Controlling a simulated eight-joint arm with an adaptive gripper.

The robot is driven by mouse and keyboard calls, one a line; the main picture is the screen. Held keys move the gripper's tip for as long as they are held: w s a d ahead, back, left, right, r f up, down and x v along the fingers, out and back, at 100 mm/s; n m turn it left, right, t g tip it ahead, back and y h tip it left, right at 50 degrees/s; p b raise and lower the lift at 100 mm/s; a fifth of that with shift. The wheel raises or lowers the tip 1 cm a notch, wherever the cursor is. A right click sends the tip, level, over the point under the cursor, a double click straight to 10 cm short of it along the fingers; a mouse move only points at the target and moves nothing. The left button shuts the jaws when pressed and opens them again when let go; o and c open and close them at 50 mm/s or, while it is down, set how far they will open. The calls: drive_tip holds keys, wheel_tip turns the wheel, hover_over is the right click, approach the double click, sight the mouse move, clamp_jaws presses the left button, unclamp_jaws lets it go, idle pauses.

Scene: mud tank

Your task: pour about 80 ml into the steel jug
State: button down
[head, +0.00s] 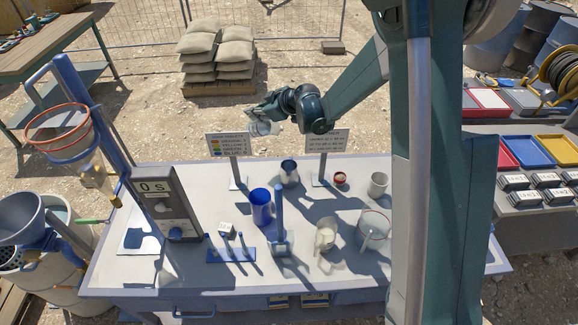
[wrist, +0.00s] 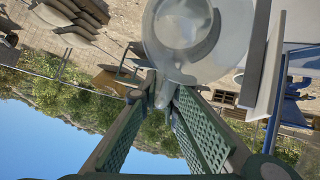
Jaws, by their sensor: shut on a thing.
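My gripper (head: 270,112) is raised above the back of the table and shut on a clear vessel (head: 262,127). In the wrist view the vessel (wrist: 188,45) fills the top middle, with the green finger pads of my gripper (wrist: 165,98) closed on its handle-like part. The vessel appears tilted; how much liquid it holds I cannot tell. The steel jug (head: 289,174) stands upright on the table, below and a little right of the held vessel, apart from it. Its inside is too small to read.
A blue mug (head: 261,208) stands in front of the jug. Signs (head: 228,145) (head: 326,140) flank it behind. A timer box (head: 166,203) stands left.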

drive_tip(key=shift+g+h, duration=0.6)
drive_tip(key=shift+h, duration=0.2)
drive_tip(key=shift+w+a+f+b, duration=0.1)
drive_tip(key=shift+f+b, duration=1.8)
drive_tip(key=shift+f, duration=1.45)
drive_tip(key=shift+a+f+b, duration=0.1)
drive_tip(key=shift+f+b, duration=1.75)
drive_tip(key=shift+f, duration=1.45)
drive_tip(key=shift+f, duration=0.1)
drive_tip(key=shift+w+a+f+g+h+b, duration=0.45)
drive_tip(key=shift+f+g+h, duration=0.6)
drive_tip(key=shift+f, duration=0.4)
drive_tip(key=shift+w+a+f+g+h+b, duration=0.5)
drive_tip(key=shift+f+g+h, duration=0.4)
drive_tip(key=shift+f+h, duration=0.45)
drive_tip(key=shift+w+a+f+g+h+b, duration=0.35)
drive_tip(key=shift+a+f+g+h, duration=0.2)
drive_tip(key=shift+f+g+h, duration=0.75)
drive_tip(key=shift+f+t, duration=0.3)
drive_tip(key=shift+t, duration=0.05)
drive_tip(key=shift+r, duration=0.1)
